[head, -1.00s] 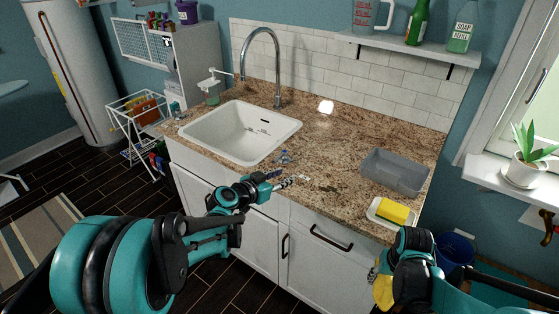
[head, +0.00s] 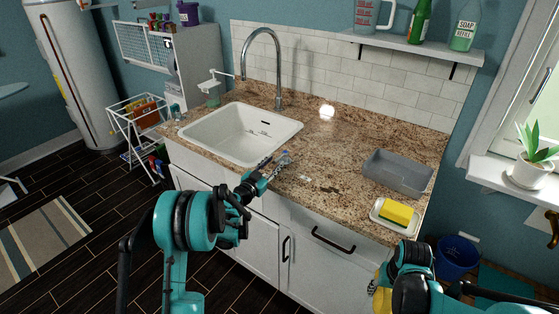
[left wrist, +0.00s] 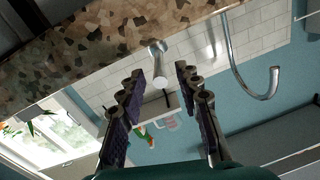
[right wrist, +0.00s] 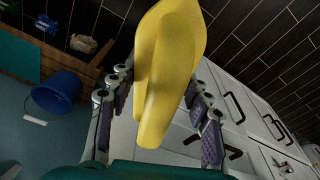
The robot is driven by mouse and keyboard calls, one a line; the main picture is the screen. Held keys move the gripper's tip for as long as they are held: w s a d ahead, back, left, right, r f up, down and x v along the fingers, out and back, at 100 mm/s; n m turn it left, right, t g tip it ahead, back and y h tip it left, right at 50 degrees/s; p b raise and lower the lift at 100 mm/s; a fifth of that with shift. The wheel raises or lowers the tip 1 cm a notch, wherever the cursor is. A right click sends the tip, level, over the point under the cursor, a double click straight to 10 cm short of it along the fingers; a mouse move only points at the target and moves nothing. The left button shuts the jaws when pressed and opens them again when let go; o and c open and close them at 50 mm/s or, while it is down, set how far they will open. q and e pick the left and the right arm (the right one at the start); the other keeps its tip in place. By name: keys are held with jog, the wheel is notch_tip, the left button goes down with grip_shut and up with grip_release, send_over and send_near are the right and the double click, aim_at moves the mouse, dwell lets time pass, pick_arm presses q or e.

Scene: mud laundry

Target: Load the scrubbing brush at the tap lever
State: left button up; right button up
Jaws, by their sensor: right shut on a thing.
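My right gripper (right wrist: 155,105) is shut on a smooth yellow object (right wrist: 168,65), perhaps the scrubbing brush; no bristles show. In the head view its yellow edge (head: 380,290) shows beside my right gripper, low in front of the cabinet. My left gripper (head: 268,168) is at the counter's front edge, right of the sink. In the left wrist view the left gripper (left wrist: 158,80) is open and empty. A short round-ended metal piece (left wrist: 158,66), probably the tap lever, lies ahead between its fingers. In the head view a small metal part (head: 284,156) shows at that gripper's tip.
The white sink (head: 235,135) has a tall curved tap (head: 278,70) behind it. A grey tray (head: 397,174) and a yellow sponge (head: 396,213) on a white dish (head: 382,223) stand at right. A blue bucket (head: 457,257) is on the floor. The middle of the counter is clear.

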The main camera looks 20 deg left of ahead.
aim_at(281, 157)
pick_arm(q)
jog(key=shift+b+x, duration=0.4)
jog(key=shift+x, duration=2)
jog(key=shift+c, duration=0.3)
grip_shut()
